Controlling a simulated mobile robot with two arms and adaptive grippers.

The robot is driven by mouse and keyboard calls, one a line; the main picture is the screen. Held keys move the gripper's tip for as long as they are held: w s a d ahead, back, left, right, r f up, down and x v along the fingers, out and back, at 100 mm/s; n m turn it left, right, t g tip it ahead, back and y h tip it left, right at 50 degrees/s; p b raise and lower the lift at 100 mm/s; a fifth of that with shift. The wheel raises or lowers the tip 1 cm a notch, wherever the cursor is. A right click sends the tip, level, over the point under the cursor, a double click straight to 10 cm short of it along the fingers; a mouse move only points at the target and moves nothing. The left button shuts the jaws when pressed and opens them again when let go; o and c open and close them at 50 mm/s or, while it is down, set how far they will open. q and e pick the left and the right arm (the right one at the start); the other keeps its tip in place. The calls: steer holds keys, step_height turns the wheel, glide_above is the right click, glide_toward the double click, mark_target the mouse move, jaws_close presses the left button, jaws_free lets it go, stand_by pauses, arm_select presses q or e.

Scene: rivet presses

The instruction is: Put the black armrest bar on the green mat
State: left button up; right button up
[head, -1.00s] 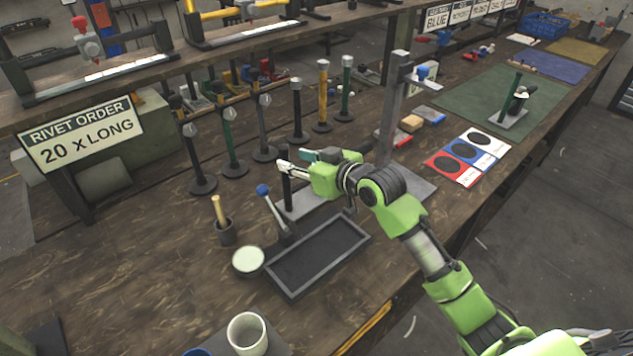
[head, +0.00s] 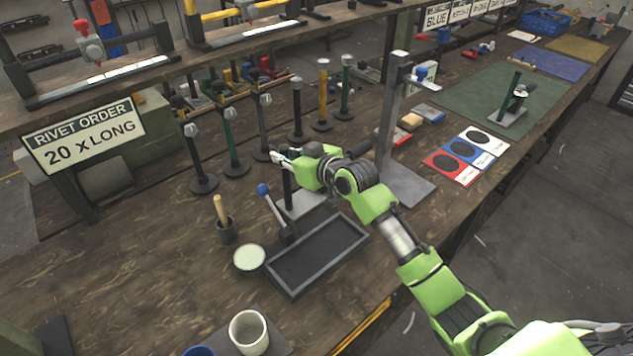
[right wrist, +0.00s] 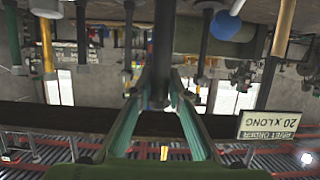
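The black armrest bar (head: 288,188) appears to be the short black upright on a grey plate, left of the grey column. My right gripper (head: 277,157) is at its top. In the right wrist view, which is upside down, the dark bar (right wrist: 162,50) runs between the converging green fingers, and my gripper (right wrist: 160,92) looks shut on it. The exact contact is partly hidden. The green mat (head: 460,98) lies at the far right of the bench, with a green bar (head: 511,94) on a grey plate standing on it. My left gripper is not in view.
A black tray (head: 318,255), a blue-knobbed lever (head: 270,203) and a pale green round dish (head: 249,257) are near my right arm. Several upright posts stand behind. The tall grey column (head: 392,115) and the coloured cards (head: 462,152) lie towards the mat. The mat's left part is clear.

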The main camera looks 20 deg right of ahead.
jaws_close()
steer(key=shift+r, duration=0.1)
steer(key=shift+r, duration=0.1)
